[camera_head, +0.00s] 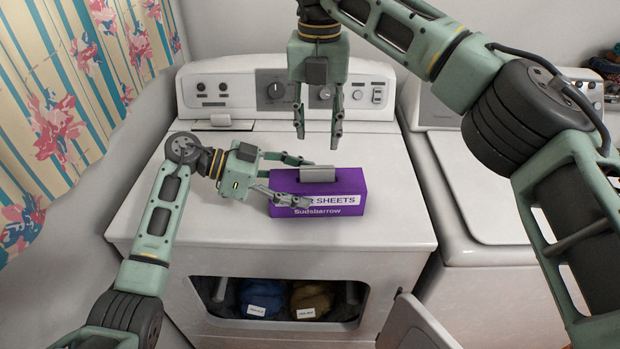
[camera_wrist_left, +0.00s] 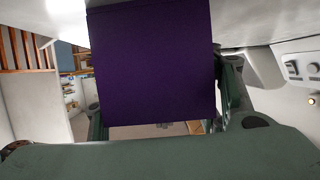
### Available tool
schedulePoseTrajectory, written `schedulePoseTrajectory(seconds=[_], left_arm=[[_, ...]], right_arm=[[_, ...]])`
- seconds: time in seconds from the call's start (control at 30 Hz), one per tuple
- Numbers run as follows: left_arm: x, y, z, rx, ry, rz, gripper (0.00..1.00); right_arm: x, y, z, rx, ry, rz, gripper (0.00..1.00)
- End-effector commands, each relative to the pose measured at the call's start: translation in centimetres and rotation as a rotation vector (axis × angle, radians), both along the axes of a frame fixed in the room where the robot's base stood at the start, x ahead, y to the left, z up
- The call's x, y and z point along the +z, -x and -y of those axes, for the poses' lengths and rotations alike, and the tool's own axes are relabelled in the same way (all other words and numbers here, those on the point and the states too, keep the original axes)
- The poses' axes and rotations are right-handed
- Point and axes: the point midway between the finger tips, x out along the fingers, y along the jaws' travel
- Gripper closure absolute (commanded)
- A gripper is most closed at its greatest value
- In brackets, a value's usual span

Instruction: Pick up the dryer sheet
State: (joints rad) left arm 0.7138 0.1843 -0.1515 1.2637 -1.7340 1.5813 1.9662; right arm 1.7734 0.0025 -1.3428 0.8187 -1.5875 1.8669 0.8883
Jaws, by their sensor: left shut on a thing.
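A purple dryer sheets box (camera_head: 345,190) sits on top of the white machine. A grey dryer sheet (camera_head: 318,174) sticks out of the slot in its top. My left gripper (camera_head: 303,181) is shut on the box at its left end, one finger along the front and one behind. In the left wrist view the box's plain purple end (camera_wrist_left: 150,65) fills the middle, between the fingers; the sheet does not show there. My right gripper (camera_head: 318,138) points down, open and empty, above and behind the box, apart from the sheet.
The machine's top (camera_head: 210,200) is clear around the box. Its control panel (camera_head: 250,92) rises at the back. A second machine (camera_head: 480,200) stands to the right. The front door (camera_head: 415,325) hangs open below, with bundled clothes (camera_head: 310,297) inside. A patterned curtain (camera_head: 70,110) hangs at left.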

Motion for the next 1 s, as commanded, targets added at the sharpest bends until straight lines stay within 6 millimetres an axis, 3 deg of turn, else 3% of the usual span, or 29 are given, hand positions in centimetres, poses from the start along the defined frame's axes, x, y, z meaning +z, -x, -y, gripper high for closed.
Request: schedulePoseTrajectory(seconds=[0.4, 0.6, 0.83, 1.0], left_arm=[[0.0, 0.0, 0.0, 0.001, 0.000, 0.000, 0.77], [0.0, 0.0, 0.0, 0.001, 0.000, 0.000, 0.77], [0.0, 0.0, 0.0, 0.001, 0.001, 0.000, 0.77], [0.0, 0.0, 0.0, 0.001, 0.001, 0.000, 0.77]], right_arm=[[1.9, -0.3, 0.1, -0.911, 0.001, 0.002, 0.62], [2.6, -0.3, 0.2, -1.266, 0.000, 0.002, 0.62], [2.5, -0.3, 0.2, -1.449, 0.001, 0.001, 0.62], [-0.2, -0.2, 0.3, -1.465, 0.003, -0.001, 0.62]])
